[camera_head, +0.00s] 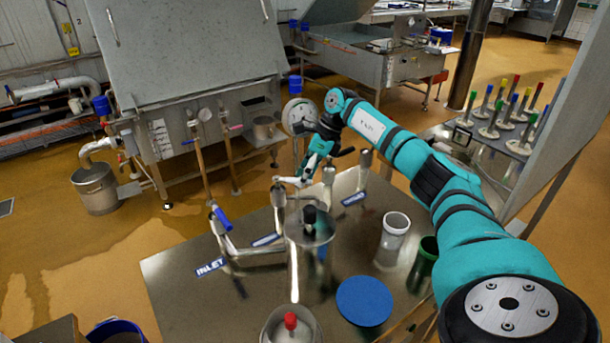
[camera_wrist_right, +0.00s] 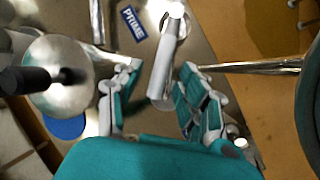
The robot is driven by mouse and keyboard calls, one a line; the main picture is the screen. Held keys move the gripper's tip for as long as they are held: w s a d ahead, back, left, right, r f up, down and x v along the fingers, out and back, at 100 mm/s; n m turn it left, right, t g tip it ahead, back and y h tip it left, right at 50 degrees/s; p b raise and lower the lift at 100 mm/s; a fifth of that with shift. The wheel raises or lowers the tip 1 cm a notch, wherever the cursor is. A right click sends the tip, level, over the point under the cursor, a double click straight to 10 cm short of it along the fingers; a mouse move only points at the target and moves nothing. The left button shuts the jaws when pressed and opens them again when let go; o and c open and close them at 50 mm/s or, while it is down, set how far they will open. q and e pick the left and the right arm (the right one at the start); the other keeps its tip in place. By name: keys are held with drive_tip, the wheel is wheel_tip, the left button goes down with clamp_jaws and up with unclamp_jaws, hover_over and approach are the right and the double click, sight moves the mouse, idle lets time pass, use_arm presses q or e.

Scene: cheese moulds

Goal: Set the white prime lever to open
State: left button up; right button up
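The white prime lever (camera_head: 288,181) sits on top of a metal valve post on the steel table in the head view. In the right wrist view, a pale rod-like part (camera_wrist_right: 168,62), seemingly this lever, lies between my right gripper's fingers near the blue PRIME label (camera_wrist_right: 133,22). My right gripper (camera_head: 312,166) is just beyond the lever in the head view, pointing down. In the wrist view my right gripper (camera_wrist_right: 155,90) is open, with a gap to the rod on both sides. I cannot tell the lever's exact setting. My left gripper is not in view.
A blue-handled lever (camera_head: 221,219) stands by the INLET label (camera_head: 211,267). A metal canister with a black knob (camera_head: 310,228) stands close by. A white cup (camera_head: 393,235), a green cup (camera_head: 424,262) and a blue disc (camera_head: 364,301) occupy the right side of the table (camera_head: 185,300).

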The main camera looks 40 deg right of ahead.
drive_tip(key=shift+d+r, duration=0.1)
drive_tip(key=shift+r, duration=0.1)
drive_tip(key=v, duration=1.1)
drive_tip(key=shift+d+r, duration=0.15)
drive_tip(key=shift+r, duration=0.1)
drive_tip(key=shift+s, duration=0.1)
